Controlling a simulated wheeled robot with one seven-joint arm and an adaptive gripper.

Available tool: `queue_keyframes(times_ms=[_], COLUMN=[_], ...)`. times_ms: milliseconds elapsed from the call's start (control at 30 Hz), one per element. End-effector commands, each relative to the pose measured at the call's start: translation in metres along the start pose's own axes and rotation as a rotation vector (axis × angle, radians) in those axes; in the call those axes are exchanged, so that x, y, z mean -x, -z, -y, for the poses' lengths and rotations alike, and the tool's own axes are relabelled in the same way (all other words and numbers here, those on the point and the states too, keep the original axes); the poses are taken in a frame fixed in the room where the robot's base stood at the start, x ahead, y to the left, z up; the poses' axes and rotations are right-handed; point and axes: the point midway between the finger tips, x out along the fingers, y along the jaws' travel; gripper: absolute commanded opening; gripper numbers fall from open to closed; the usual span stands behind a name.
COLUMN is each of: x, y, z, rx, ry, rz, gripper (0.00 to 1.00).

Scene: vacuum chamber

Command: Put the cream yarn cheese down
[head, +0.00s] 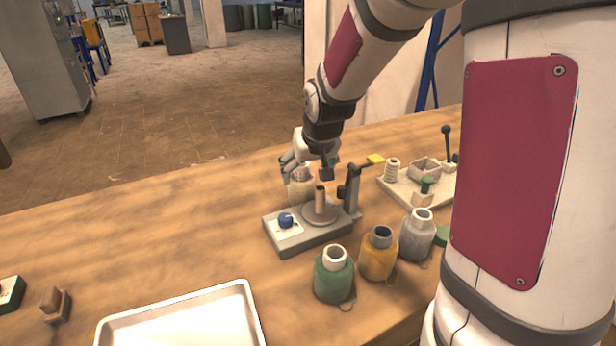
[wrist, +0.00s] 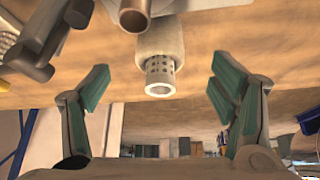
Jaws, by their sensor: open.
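The cream yarn cheese (head: 299,190) stands on the wooden table just behind the grey winding device (head: 310,232); its lower part is partly hidden by the device. In the wrist view, the cream yarn cheese (wrist: 161,40) shows its pale perforated tube end (wrist: 159,80) pointing towards the camera. My gripper (head: 297,164) is at the top of the cheese. In the wrist view, my gripper (wrist: 158,84) is open, with a green-padded finger on each side of the cheese and a visible gap on both sides.
The device has a copper-coloured spindle (head: 320,200), a blue knob (head: 285,220) and an upright lever (head: 350,190) close to my gripper. Green (head: 333,277), yellow (head: 379,256) and grey (head: 417,238) yarn cheeses stand in front. A white tray (head: 250,305) lies front left. The table's left middle is clear.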

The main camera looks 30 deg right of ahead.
Motion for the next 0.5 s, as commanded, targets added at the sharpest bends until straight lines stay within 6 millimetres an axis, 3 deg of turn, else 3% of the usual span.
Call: queue_keyframes(times_ms=[167, 267, 500], x=[0.026, 0.058, 0.148], y=[-0.009, -0.025, -0.098], z=[0.005, 0.012, 0.027], rx=[0.015, 0.038, 0.093], ry=[-0.003, -0.005, 0.005], rz=[0.013, 0.036, 0.122], gripper=[0.79, 0.79, 0.79])
